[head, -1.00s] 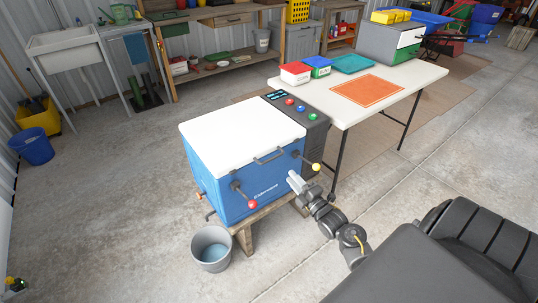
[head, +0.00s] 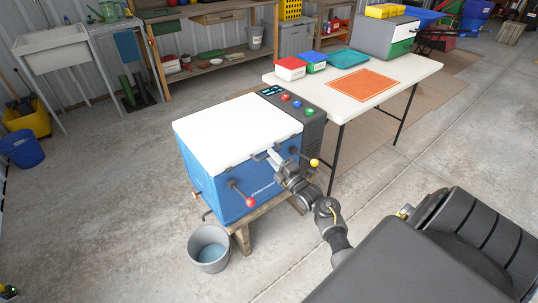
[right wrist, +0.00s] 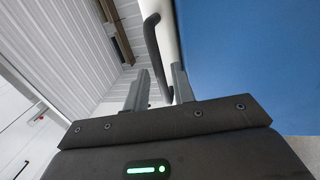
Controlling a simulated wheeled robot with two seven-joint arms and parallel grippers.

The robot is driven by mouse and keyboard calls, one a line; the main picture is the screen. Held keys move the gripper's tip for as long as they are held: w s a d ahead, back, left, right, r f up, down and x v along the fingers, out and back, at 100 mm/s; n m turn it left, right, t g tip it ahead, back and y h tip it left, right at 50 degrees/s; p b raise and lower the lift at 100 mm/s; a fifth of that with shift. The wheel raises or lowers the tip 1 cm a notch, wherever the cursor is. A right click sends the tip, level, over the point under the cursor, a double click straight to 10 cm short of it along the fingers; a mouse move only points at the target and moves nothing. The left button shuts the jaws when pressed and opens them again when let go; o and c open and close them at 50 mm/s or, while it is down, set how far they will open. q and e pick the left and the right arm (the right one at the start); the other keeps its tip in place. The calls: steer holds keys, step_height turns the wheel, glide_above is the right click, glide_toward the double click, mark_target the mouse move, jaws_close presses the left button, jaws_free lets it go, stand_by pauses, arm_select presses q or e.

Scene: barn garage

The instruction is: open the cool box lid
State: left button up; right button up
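The cool box has a blue body (head: 212,185) and a white lid (head: 235,125), which lies shut and flat on it. A dark bar handle (right wrist: 153,48) is at the lid's front edge. My right gripper (head: 270,156) is at this handle. In the right wrist view its two fingers (right wrist: 160,88) stand apart, with the lower part of the handle between them; I see no firm contact. The gripper partly hides the handle in the head view. My left gripper is not in view.
On the box front are levers with a red knob (head: 250,201) and a yellow knob (head: 314,163). A grey bucket (head: 208,248) stands below. A dark control panel (head: 297,106) is beside the lid. A white table (head: 430,72) stands at the right.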

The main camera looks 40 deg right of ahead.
steer(key=shift+w+r, duration=0.2)
steer(key=shift+w, duration=0.8)
jaws_close()
steer(key=shift+a, duration=0.1)
